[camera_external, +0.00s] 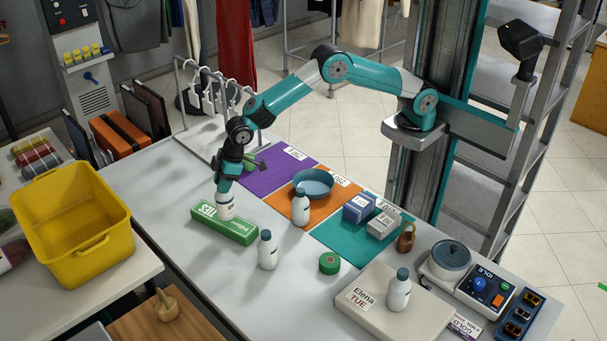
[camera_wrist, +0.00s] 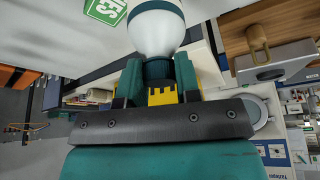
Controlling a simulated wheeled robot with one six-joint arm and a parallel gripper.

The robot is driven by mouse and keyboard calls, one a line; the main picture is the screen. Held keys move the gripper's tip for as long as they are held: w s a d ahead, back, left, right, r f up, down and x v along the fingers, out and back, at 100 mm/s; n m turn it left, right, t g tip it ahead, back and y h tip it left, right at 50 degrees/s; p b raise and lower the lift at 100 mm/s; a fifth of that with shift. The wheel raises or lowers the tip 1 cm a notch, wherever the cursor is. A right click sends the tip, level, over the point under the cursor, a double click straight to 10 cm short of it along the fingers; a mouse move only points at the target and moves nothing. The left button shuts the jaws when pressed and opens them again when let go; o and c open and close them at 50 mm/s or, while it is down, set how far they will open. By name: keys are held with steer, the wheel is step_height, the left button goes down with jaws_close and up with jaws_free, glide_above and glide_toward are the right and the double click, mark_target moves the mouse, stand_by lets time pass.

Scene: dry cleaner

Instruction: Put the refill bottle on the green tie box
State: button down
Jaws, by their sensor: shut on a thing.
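My gripper (camera_external: 227,186) points down and is shut on a white bottle (camera_external: 225,206), which I take to be the refill bottle. The bottle is upright at the green tie box (camera_external: 241,233), over its middle-left part. I cannot tell whether its base touches the box top or hangs just above it. In the wrist view the white bottle (camera_wrist: 156,32) sits between the fingertips of my gripper (camera_wrist: 158,78), and a corner of the green tie box (camera_wrist: 106,9) shows at the upper left.
Similar white bottles stand on the orange mat (camera_external: 281,207), on the bare table (camera_external: 267,252) and on the Elena box (camera_external: 375,312). A green round tin (camera_external: 329,263) and a blue bowl (camera_external: 314,183) are nearby. A yellow bin (camera_external: 70,225) stands left.

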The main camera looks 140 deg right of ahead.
steer(key=shift+f, duration=1.65)
steer(key=c, duration=0.8)
jaws_free()
steer(key=shift+r+p, duration=0.15)
steer(key=shift+p, duration=0.2)
steer(key=b+v, duration=0.3)
steer(key=v, duration=0.9)
steer(key=s+a+r+n+y, duration=0.1)
steer(key=s+a+r+n, duration=0.2)
steer(key=a, duration=0.5)
steer(key=s+a+r+n+y, duration=0.1)
steer(key=s+a+r, duration=0.1)
steer(key=s+a, duration=0.5)
steer(key=s+a+r+n+y, duration=0.2)
steer(key=a+r, duration=0.1)
steer(key=a, duration=0.7)
steer(key=s+a+n+g, duration=0.1)
steer(key=s+a, duration=0.3)
steer(key=s, duration=0.5)
steer(key=s+a+n+g+y, duration=0.1)
steer(key=s+a+n, duration=0.2)
steer(key=s, duration=0.6)
steer(key=s+a+n+g+y, duration=0.1)
steer(key=s+a+g, duration=0.1)
steer(key=s+a, duration=0.4)
steer(key=shift+s+a+n, duration=0.2)
steer(key=shift+s, duration=0.5)
steer(key=shift+s+a+n, duration=0.2)
steer(key=shift+s, duration=0.5)
